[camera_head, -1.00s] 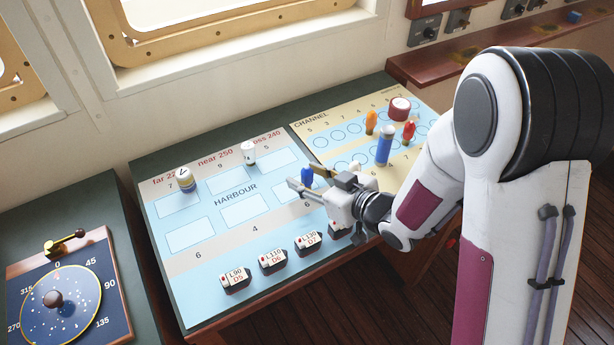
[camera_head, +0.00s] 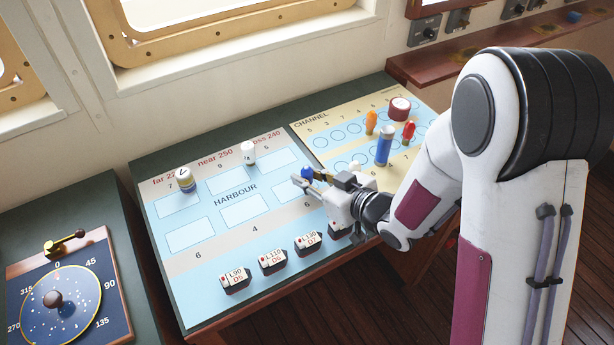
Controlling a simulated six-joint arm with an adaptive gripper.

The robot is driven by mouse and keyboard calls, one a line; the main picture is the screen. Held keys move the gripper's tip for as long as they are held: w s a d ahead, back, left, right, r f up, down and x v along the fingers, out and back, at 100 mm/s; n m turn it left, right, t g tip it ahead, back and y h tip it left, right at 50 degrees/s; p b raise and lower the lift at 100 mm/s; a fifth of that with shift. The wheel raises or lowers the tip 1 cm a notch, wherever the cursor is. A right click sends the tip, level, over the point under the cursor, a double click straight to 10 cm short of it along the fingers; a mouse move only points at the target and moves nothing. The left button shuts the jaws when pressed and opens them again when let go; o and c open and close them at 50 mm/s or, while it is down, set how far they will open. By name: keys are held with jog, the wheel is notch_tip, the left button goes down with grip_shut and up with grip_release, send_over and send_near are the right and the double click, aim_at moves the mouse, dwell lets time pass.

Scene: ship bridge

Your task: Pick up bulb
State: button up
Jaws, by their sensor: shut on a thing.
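A small blue rounded piece, which I take as the bulb (camera_head: 306,172), is at the tips of my gripper (camera_head: 309,179) over the right side of the HARBOUR chart (camera_head: 215,240). My gripper reaches in from the right, its fingers closed on the bulb. The fingers partly hide it, and I cannot tell whether its bottom still touches the chart.
Three labelled ship blocks, L90 (camera_head: 236,280), L110 (camera_head: 272,261) and L130 (camera_head: 307,243), stand along the front. Two white-topped markers (camera_head: 186,179) (camera_head: 248,152) stand at the back. A blue cylinder (camera_head: 383,146), orange (camera_head: 371,122) and red (camera_head: 408,132) pieces stand on the CHANNEL chart.

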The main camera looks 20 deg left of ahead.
aim_at(308, 167)
jog(key=shift+r, duration=0.1)
jog(key=shift+r, duration=4.9)
jog(key=shift+w, duration=0.15)
jog(key=shift+w+d+r, duration=0.1)
jog(key=shift+w, duration=0.45)
jog(key=w+d+r+m+t+h, duration=0.1)
jog(key=w+d, duration=0.5)
jog(key=w, duration=0.4)
jog(key=w+d+r+m+t+h, duration=0.1)
jog(key=w+d+r, duration=0.1)
jog(key=w+d, duration=0.4)
jog(key=w+d+r+m+t+h, duration=0.1)
jog(key=w+d, duration=0.5)
jog(key=w, duration=0.9)
jog(key=shift+r+m+t+h, duration=0.2)
jog(key=shift+m+t+h, duration=0.1)
jog(key=shift+m, duration=0.3)
jog(key=shift+w+d, duration=0.1)
